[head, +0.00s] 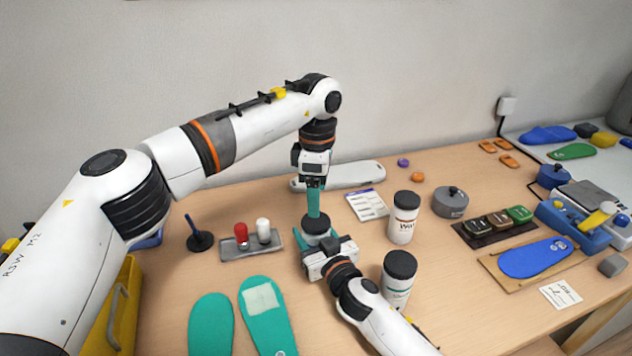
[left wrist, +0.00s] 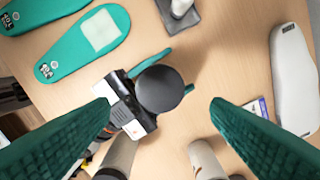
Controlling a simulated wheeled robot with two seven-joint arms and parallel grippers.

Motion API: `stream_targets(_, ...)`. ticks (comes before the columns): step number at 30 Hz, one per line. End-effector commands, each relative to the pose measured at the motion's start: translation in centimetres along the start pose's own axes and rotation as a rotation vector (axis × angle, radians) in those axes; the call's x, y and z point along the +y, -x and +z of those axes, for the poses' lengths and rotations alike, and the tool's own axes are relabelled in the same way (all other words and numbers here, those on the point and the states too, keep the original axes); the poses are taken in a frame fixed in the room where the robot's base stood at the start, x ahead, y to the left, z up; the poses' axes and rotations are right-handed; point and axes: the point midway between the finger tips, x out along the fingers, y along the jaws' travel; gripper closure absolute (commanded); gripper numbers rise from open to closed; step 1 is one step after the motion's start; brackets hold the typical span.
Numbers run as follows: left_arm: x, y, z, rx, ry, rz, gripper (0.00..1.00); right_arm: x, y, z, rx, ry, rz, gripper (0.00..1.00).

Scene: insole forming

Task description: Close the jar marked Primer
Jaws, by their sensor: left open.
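A white jar (head: 316,239) with a black lid (head: 316,223) stands in the middle of the table; its label cannot be read. My left gripper (head: 313,211) points down over the lid. In the left wrist view my left gripper (left wrist: 160,103) is open, its teal fingers wide on either side of the lid (left wrist: 160,88). My right gripper (head: 317,241) comes from the front right, low, its fingers on both sides of the jar body, apparently clamped on it. The lid sits over the jar mouth; whether it is fully seated cannot be told.
Two more black-lidded jars (head: 403,218) (head: 398,278) stand to the right, close to my right arm. A tray with red and white pegs (head: 251,246) and a black-based stand (head: 200,241) are left. Teal insoles (head: 268,314) lie in front; a grey pot (head: 450,203) is right.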

Motion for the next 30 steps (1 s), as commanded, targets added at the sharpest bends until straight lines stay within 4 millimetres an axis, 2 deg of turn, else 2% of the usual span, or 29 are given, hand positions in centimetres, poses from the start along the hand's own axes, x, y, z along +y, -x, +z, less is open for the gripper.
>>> stream_targets(30,0.0,1.4,0.1,-0.002,2.233,0.001,0.28,0.0,0.0,0.0,0.000,0.000,0.000,1.00)
